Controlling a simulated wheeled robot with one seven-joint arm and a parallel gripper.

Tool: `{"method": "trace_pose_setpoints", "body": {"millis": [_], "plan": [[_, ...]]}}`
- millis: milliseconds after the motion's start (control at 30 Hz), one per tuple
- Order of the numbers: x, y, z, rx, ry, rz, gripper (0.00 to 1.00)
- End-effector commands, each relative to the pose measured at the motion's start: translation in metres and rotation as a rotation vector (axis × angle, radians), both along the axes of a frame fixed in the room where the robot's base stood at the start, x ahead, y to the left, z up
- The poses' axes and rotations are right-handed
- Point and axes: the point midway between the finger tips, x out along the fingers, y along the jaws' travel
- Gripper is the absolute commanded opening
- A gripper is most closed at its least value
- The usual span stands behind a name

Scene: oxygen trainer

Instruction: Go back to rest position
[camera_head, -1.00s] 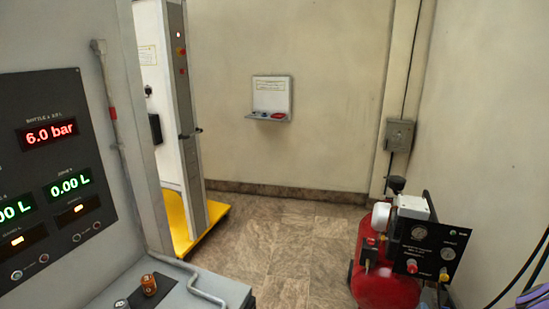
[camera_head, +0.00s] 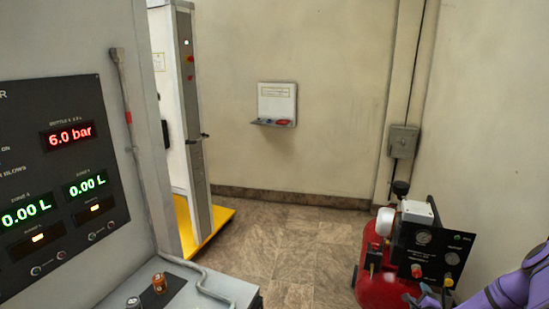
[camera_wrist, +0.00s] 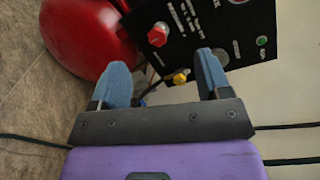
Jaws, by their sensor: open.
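My gripper (camera_wrist: 162,82) is open and empty in the wrist view, its two blue fingers apart. Beyond the fingers are the black panel (camera_wrist: 215,25) and the red tank (camera_wrist: 85,38) of a compressor. In the head view my purple arm shows at the lower right, with the gripper (camera_head: 432,299) in front of the lower part of the red compressor (camera_head: 378,290). I cannot tell from these views whether the fingers touch the panel.
A grey console with a display panel (camera_head: 62,175) stands at the left. A tall cabinet on a yellow base (camera_head: 214,225) is behind it. A small shelf (camera_head: 277,104) hangs on the back wall. The tiled floor (camera_head: 290,250) between console and compressor is clear.

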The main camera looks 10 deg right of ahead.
Motion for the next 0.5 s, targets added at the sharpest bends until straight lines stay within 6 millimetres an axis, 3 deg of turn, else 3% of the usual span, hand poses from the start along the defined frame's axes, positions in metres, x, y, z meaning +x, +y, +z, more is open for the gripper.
{"method": "trace_pose_setpoints", "body": {"millis": [200,500], "plan": [[0.043,0.001,0.064,-0.163,0.152,0.145,0.71],[0.085,0.020,0.155,-0.397,0.358,0.325,0.71]]}}
